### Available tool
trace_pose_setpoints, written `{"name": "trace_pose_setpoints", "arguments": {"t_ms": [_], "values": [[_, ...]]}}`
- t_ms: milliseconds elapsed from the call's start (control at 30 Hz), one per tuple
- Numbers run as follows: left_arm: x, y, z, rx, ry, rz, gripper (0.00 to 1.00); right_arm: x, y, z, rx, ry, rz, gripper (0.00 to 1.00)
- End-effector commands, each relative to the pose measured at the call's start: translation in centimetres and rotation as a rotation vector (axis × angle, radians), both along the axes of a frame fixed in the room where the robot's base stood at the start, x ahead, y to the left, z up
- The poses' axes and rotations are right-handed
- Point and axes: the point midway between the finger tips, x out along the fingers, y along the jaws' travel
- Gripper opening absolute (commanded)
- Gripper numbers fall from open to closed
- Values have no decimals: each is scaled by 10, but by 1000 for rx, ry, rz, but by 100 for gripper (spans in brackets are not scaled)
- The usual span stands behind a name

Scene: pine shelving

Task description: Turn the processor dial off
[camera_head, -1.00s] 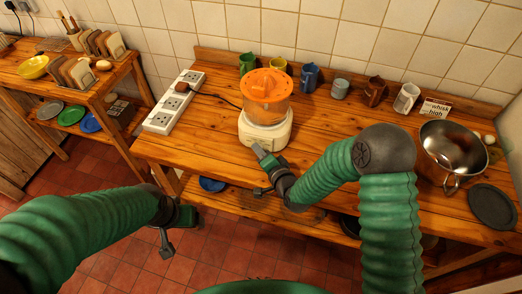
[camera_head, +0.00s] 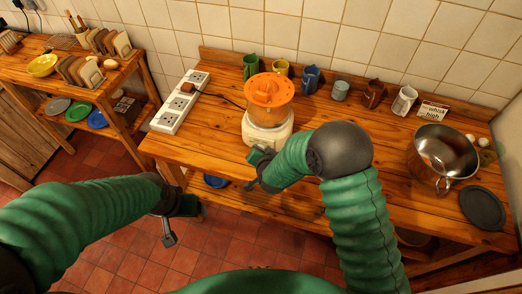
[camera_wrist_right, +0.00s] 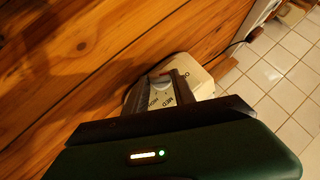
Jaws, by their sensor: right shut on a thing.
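The food processor (camera_head: 268,128) has a white base and an orange top and stands near the front edge of the pine worktop. Its base (camera_wrist_right: 200,82) shows in the right wrist view with printed settings, MED and HIGH among them. My right gripper (camera_head: 258,158) is at the front of the base. In the wrist view its dark fingers (camera_wrist_right: 172,84) are at the printed dial area and shut on the dial, which they mostly hide. My left gripper (camera_head: 185,226) hangs over the floor in front of the worktop, its fingers apart and empty.
A white socket strip (camera_head: 180,103) with a plug lies left of the processor. Several mugs (camera_head: 311,78) stand along the wall. A steel bowl (camera_head: 443,155) and a dark round lid (camera_head: 482,207) are at the right. A lower shelf holds a blue plate (camera_head: 215,181).

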Motion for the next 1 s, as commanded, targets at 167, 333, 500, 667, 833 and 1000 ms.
{"name": "trace_pose_setpoints", "arguments": {"t_ms": [167, 333, 500, 667, 833, 1000], "values": [[0, 0, 0, 0, 0, 0, 77, -3, 0, -4, -4, 10, 4, 0], [0, 0, 0, 0, 0, 0, 77, -3, 0, -4, -4, 10, 4, 33], [0, 0, 0, 0, 0, 0, 77, -2, 0, -2, -3, 6, 3, 40], [0, 0, 0, 0, 0, 0, 77, -2, 0, -1, -2, 3, 1, 40], [0, 0, -2, 0, 0, 0, 77, -15, -2, 10, -1, 1, 2, 40], [0, 0, -6, 0, 0, 0, 77, -51, -7, 39, -2, 0, 3, 40]]}}
